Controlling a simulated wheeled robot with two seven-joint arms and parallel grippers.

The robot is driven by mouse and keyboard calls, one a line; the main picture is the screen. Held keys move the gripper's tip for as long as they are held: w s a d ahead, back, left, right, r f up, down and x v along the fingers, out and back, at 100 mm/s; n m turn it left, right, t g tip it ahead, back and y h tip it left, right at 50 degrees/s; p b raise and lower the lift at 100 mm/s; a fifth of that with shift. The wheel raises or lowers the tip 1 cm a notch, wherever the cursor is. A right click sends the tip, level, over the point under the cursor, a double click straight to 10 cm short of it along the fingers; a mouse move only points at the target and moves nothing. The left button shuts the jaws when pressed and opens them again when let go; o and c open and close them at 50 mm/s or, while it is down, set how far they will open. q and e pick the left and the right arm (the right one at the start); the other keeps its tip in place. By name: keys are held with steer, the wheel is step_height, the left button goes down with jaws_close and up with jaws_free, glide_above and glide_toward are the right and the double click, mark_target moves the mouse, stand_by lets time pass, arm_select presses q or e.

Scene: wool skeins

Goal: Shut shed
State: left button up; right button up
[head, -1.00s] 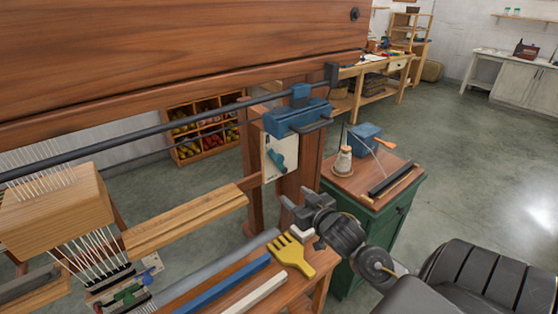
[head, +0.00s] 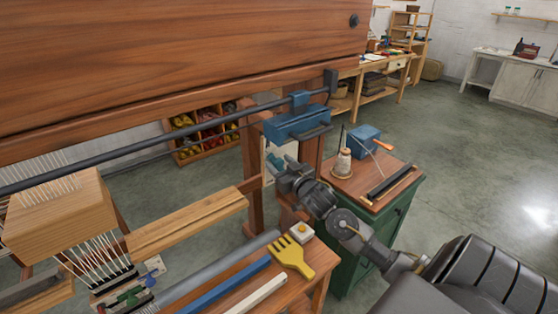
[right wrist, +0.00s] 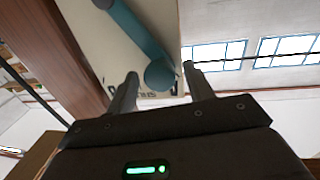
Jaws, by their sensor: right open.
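A cream plate (head: 267,151) hangs on the loom's wooden post below a blue housing (head: 296,123). It carries a teal lever (head: 276,162), partly hidden by my right gripper in the head view. My right gripper (head: 284,176) is open just in front of the plate's lower part. In the right wrist view, the lever (right wrist: 137,32) slants down to a round knob (right wrist: 160,75). The knob appears between the two spread fingertips (right wrist: 164,82); I cannot tell whether they touch it. Dark lettering on the plate is partly hidden by the knob. My left gripper is out of view.
A small white box (head: 298,233) and a yellow comb (head: 292,257) are on the wooden bench below my right arm. A green cabinet (head: 368,225) stands close to the right, with a cone of thread (head: 343,163) and blue box (head: 364,139) on top. Open floor lies beyond.

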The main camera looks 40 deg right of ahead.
steer(key=shift+w+d, duration=0.1)
steer(key=shift+w, duration=0.45)
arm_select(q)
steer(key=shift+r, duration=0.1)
